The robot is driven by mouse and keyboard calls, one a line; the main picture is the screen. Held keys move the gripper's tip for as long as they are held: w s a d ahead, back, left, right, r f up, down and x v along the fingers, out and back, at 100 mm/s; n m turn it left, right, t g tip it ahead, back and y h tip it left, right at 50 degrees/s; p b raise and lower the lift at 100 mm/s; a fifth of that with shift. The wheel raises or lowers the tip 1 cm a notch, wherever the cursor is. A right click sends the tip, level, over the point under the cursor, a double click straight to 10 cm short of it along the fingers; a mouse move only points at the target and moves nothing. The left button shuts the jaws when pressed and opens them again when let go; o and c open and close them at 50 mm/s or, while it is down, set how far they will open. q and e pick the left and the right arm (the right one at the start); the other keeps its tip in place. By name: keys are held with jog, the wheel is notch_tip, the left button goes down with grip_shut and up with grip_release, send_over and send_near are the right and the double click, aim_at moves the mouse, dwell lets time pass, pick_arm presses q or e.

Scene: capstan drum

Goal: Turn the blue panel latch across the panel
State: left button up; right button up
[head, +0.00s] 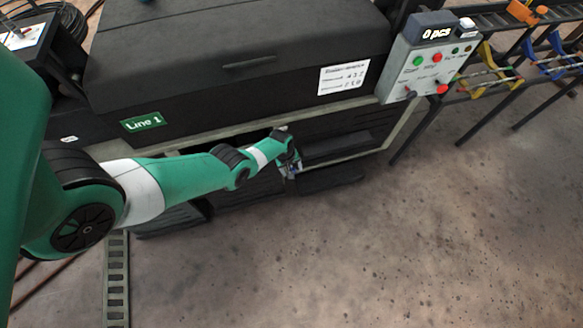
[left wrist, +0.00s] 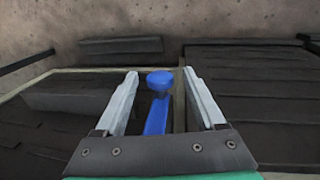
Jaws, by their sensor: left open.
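The blue panel latch (left wrist: 157,108) shows in the left wrist view as a short arm with a round knob (left wrist: 160,79) at its far end. It lies in front of a dark panel (left wrist: 70,95) with a pale frame. My left gripper (left wrist: 160,76) is open, with one finger on each side of the latch and a gap to the knob on both sides. I cannot tell how deep the knob sits between the fingers. In the head view my left gripper (head: 291,170) is low at the machine's front, and the latch is hard to make out there. My right gripper is not in view.
A dark machine (head: 240,55) with a green Line 1 sign (head: 143,122) stands above the panels. A grey control box (head: 428,62) is at its right end. Racks with coloured hooks (head: 490,75) stand farther right. The concrete floor (head: 420,240) in front is clear.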

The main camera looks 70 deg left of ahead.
pick_arm(q)
grip_shut()
dwell(1.4)
